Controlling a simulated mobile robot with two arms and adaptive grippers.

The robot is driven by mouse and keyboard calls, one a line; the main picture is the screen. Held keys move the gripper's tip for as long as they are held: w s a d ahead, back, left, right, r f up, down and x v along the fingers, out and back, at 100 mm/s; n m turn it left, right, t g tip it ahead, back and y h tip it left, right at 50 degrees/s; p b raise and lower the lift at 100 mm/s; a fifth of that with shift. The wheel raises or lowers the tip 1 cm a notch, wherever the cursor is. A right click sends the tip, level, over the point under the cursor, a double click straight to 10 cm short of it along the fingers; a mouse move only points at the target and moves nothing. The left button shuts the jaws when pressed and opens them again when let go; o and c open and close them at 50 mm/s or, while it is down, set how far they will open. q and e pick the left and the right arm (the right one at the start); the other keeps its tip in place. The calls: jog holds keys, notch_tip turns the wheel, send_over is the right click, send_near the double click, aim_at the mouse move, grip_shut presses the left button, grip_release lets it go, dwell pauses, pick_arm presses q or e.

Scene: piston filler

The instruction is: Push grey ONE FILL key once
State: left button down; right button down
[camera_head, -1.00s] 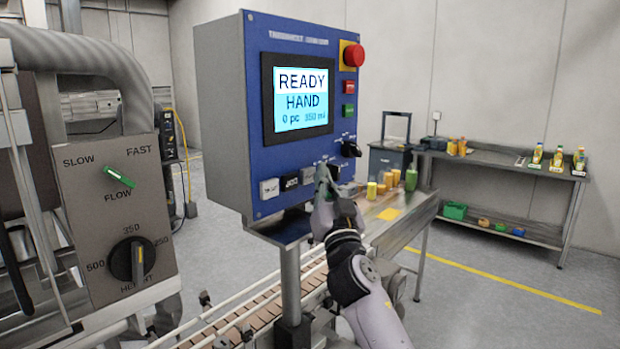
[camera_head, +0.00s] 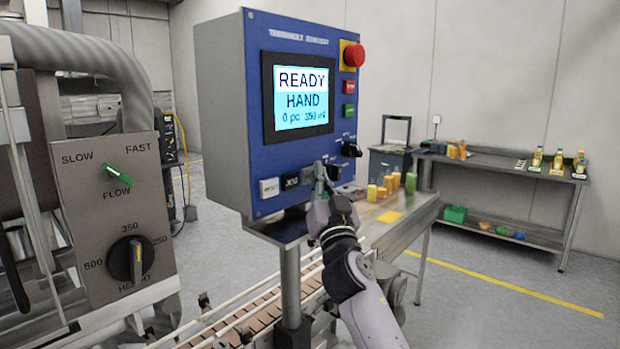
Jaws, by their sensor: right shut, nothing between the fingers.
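The blue control panel (camera_head: 250,110) has a row of keys along its lower edge. A white key (camera_head: 269,187) and a black key (camera_head: 291,182) show at the left of the row. The grey key (camera_head: 307,176) beside them is partly hidden by my right gripper (camera_head: 320,170). The right gripper is shut and empty, its fingertips at the panel face by the grey key; I cannot tell if they touch it. The key lettering is too small to read. The screen (camera_head: 302,97) reads READY, HAND, 0 pc. My left gripper is not in view.
A red emergency button (camera_head: 354,55), red and green buttons (camera_head: 349,110) and a black selector knob (camera_head: 350,149) sit on the panel's right side. A conveyor (camera_head: 255,310) runs below. Yellow containers (camera_head: 376,192) stand on a table behind the gripper.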

jog(key=shift+w+a+b, duration=0.1)
jog(key=shift+a+b, duration=0.1)
jog(key=shift+b, duration=0.1)
jog(key=shift+d, duration=0.1)
dwell(0.5)
jog(key=shift+s+d+p, duration=0.25)
jog(key=shift+d+p, duration=0.05)
jog(key=shift+p, duration=0.25)
jog(key=shift+s+d, duration=0.25)
jog(key=shift+s+d+p, duration=0.15)
jog(key=shift+d+p, duration=0.2)
jog(key=shift+p, duration=0.25)
jog(key=s+d+p, duration=0.2)
jog(key=d, duration=0.1)
jog(key=shift+s+d, duration=0.2)
jog(key=shift+s, duration=0.1)
